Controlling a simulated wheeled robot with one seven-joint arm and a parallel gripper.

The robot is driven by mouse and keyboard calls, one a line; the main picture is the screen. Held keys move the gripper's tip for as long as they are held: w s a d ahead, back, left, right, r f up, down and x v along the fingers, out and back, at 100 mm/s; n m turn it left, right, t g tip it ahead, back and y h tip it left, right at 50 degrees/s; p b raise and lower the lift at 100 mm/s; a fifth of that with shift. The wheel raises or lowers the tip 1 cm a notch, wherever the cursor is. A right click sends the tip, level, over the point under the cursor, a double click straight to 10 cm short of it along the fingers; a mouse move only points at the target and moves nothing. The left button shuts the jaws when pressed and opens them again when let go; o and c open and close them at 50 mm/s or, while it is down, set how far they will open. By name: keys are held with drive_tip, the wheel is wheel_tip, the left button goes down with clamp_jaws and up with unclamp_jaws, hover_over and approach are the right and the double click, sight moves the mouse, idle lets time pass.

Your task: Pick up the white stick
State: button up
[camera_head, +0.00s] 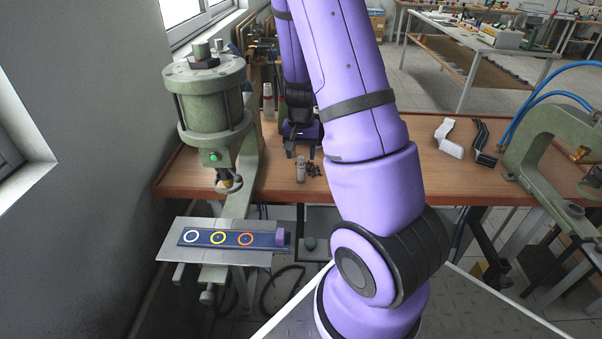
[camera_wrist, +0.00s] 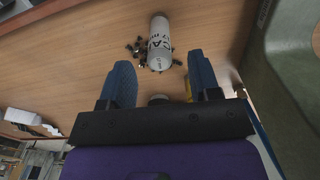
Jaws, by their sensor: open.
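A white bent strip (camera_head: 449,138), the only long white piece I see, lies on the wooden table to the right of my arm. A white piece at the left edge of the wrist view (camera_wrist: 22,117) appears to be the same strip. My gripper (camera_head: 303,150) is over the table, well left of the strip. In the wrist view its two blue fingers (camera_wrist: 160,78) are apart, with a white lettered bottle (camera_wrist: 160,44) beyond the fingertips and nothing held.
A black bent strip (camera_head: 481,141) lies close to the white one. Small black bits (camera_head: 314,170) lie by the bottle. A green press (camera_head: 207,105) stands left and a green C-shaped frame (camera_head: 540,130) right. The tabletop between my arm and the strips looks clear.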

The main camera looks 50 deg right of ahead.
sight(301, 170)
drive_tip(key=shift+f, duration=2.35)
drive_tip(key=c, duration=1.1)
